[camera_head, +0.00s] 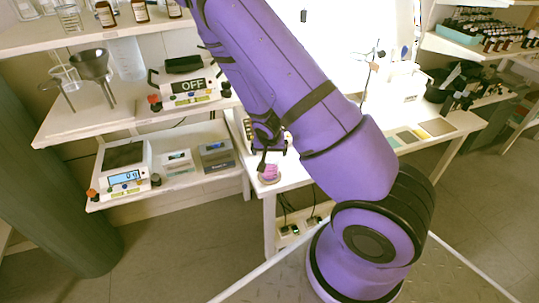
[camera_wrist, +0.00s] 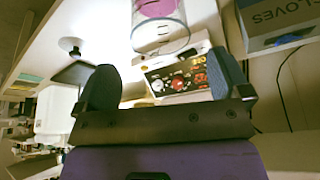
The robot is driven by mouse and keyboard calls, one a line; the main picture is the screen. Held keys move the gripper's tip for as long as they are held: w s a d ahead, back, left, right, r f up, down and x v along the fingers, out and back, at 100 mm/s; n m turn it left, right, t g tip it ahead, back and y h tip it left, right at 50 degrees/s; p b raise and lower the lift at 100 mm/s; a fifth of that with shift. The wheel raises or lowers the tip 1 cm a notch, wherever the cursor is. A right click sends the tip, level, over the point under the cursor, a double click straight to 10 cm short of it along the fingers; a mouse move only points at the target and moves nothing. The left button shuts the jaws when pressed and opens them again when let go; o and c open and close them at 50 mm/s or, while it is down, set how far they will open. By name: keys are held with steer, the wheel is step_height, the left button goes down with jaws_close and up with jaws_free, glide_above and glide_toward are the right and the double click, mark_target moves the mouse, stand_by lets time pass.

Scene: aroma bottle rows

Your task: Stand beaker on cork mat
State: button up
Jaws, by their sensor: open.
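A small clear vessel with pink contents, which looks like the beaker (camera_head: 269,173), stands near the front left corner of the white table in the head view. In the wrist view the beaker (camera_wrist: 158,12) is at the top edge, partly cut off, beyond my fingertips. My gripper (camera_head: 264,146) is just above and behind it in the head view. In the wrist view my gripper (camera_wrist: 164,82) has its two dark fingers wide apart with nothing between them. A brown square, which looks like the cork mat (camera_head: 437,127), lies at the table's right end.
A device with a knobbed panel (camera_wrist: 180,80) shows between and beyond my fingers. A gloves box (camera_wrist: 275,22) is at upper right. Coloured mats (camera_head: 407,136) lie left of the cork. A scale (camera_head: 125,168) and glassware fill the left shelves. My arm hides the table's middle.

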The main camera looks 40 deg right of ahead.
steer(key=s+a+r+n+y, duration=0.1)
steer(key=s+a+r, duration=0.1)
steer(key=r, duration=0.7)
steer(key=s+a+r+n+t, duration=0.1)
steer(key=s+a+r, duration=0.1)
steer(key=r, duration=0.7)
steer(key=s+a+r+y, duration=0.1)
steer(key=s+a+r, duration=0.1)
steer(key=r, duration=0.7)
steer(key=s+a+r+n, duration=0.2)
steer(key=s+r, duration=0.5)
steer(key=s, duration=0.2)
steer(key=s+a+r+n, duration=0.3)
steer(key=s+r, duration=0.5)
steer(key=s, duration=0.1)
steer(key=shift+a+r+n+t+y, duration=0.2)
steer(key=shift+a+n+t+y, duration=0.1)
steer(key=shift+t+y, duration=0.1)
